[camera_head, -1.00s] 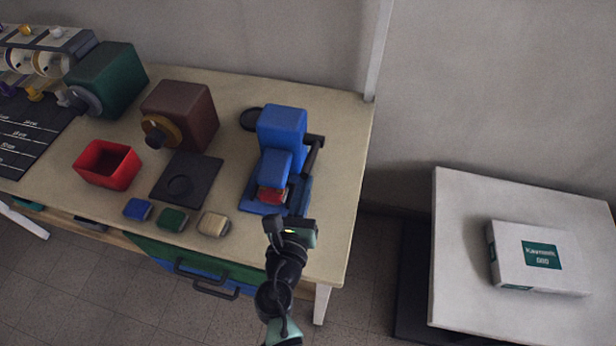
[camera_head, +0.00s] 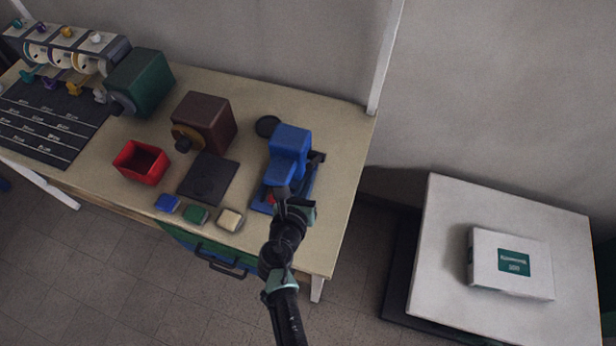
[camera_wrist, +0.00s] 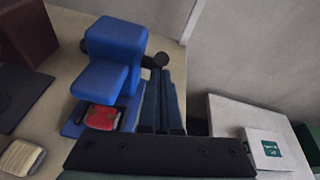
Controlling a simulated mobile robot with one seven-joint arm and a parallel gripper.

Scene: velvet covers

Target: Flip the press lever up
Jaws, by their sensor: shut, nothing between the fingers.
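The blue press (camera_head: 289,147) stands near the right end of the table; it also fills the upper left of the wrist view (camera_wrist: 117,42). Its black lever (camera_head: 318,157) is on its right side, and the lever's dark round end (camera_wrist: 160,59) shows just beyond my fingertips in the wrist view. A red piece (camera_wrist: 102,117) lies under the press head. My gripper (camera_wrist: 162,75) is shut and empty, its fingers beside the press's right side, pointing at the lever. Whether they touch the lever I cannot tell. My wrist hides part of the press base in the head view.
Left of the press are a dark plate (camera_head: 208,180), a brown box-shaped machine (camera_head: 205,122), a red open bin (camera_head: 141,162) and small blue, green and cream blocks (camera_head: 230,219). A white side table (camera_head: 450,215) with a carton (camera_head: 511,264) stands right, across a gap.

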